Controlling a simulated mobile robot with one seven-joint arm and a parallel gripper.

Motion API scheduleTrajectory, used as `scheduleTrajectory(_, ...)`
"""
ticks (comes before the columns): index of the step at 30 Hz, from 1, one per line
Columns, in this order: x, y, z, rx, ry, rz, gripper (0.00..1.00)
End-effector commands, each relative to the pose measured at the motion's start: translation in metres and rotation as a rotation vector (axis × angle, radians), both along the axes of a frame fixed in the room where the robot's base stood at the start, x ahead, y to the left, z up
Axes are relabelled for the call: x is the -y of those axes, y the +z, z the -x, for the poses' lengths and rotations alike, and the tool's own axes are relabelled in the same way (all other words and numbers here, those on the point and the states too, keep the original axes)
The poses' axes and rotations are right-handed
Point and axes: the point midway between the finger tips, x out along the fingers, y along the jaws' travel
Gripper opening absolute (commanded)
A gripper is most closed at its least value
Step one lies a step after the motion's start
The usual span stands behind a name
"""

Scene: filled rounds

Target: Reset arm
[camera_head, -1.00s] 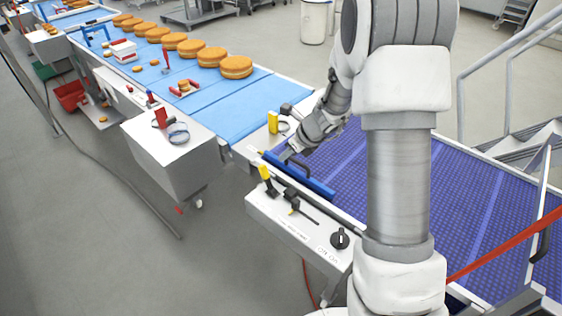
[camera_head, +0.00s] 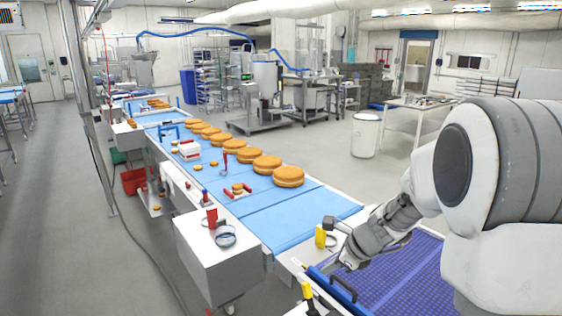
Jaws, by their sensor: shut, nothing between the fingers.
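My arm enters at the right and reaches down to the left over the near end of the line. My gripper (camera_head: 345,264) is small in the view and partly hidden by its own wrist. It is shut with nothing held. It is close to the blue bar with a dark handle (camera_head: 335,286) across the joint between the two belts; I cannot tell whether they touch.
A light blue conveyor (camera_head: 290,221) carries several round filled cakes (camera_head: 288,176). A purple mesh belt (camera_head: 405,280) lies under my arm. Grey floor (camera_head: 70,240) is open at left.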

Motion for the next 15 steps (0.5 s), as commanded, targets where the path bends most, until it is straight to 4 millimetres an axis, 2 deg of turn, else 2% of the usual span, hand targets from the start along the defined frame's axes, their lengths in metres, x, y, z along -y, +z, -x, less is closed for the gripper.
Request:
scheduleTrajectory(1, -0.006, 0.016, 0.011, 0.044, 0.096, 0.046, 0.00)
scheduleTrajectory(6, -0.020, 0.054, 0.055, 0.163, 0.426, 0.218, 0.00)
scheduleTrajectory(15, -0.026, 0.094, 0.140, 0.332, 0.975, 0.553, 0.00)
